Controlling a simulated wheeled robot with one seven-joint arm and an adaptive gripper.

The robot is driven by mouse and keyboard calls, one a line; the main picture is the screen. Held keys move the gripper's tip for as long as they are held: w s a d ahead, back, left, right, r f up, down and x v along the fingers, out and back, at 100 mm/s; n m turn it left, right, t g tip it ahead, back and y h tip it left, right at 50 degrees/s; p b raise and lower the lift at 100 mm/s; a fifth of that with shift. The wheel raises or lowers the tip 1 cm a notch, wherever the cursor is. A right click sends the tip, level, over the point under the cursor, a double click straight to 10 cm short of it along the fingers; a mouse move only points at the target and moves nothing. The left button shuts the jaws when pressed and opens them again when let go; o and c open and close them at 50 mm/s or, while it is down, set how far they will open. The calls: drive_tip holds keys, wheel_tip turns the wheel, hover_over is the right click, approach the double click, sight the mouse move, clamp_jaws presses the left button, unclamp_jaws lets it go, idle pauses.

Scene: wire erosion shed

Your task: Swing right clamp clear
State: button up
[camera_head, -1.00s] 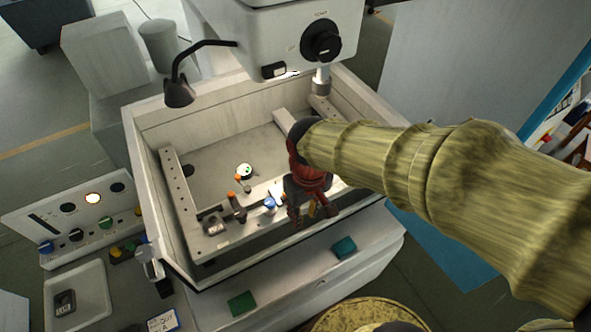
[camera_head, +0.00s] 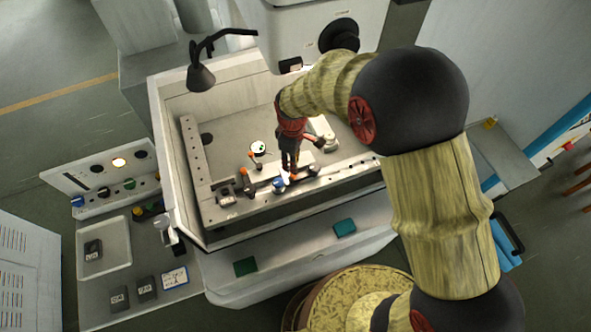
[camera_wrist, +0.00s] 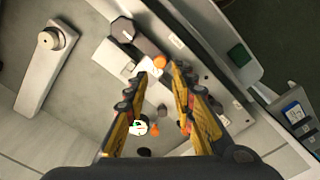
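My gripper (camera_head: 290,172) reaches down into the machine tank, over the front rail. In the wrist view my gripper (camera_wrist: 158,72) is open, its two fingers spread apart. A small orange knob (camera_wrist: 160,62) shows between the fingertips, seemingly on the right clamp; contact cannot be told. A dark block (camera_wrist: 122,30) lies beyond it, beside a white piece. The left clamp has an orange handle (camera_head: 243,170), also seen in the wrist view (camera_wrist: 185,127). In the head view my gripper hides most of the right clamp.
A round white dial (camera_head: 258,148) with green marks is in the tank. A pale arm (camera_wrist: 47,60) runs close by in the wrist view. The tank wall (camera_head: 160,130) surrounds the work area. A black lamp (camera_head: 201,76) hangs over the rear left. Green pads (camera_head: 345,227) lie along the front.

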sight(304, 174)
wheel_tip(304, 174, down, 7)
drive_tip(key=shift+d+r+p, duration=0.1)
drive_tip(key=shift+p, duration=0.25)
drive_tip(key=shift+c, duration=0.7)
clamp_jaws()
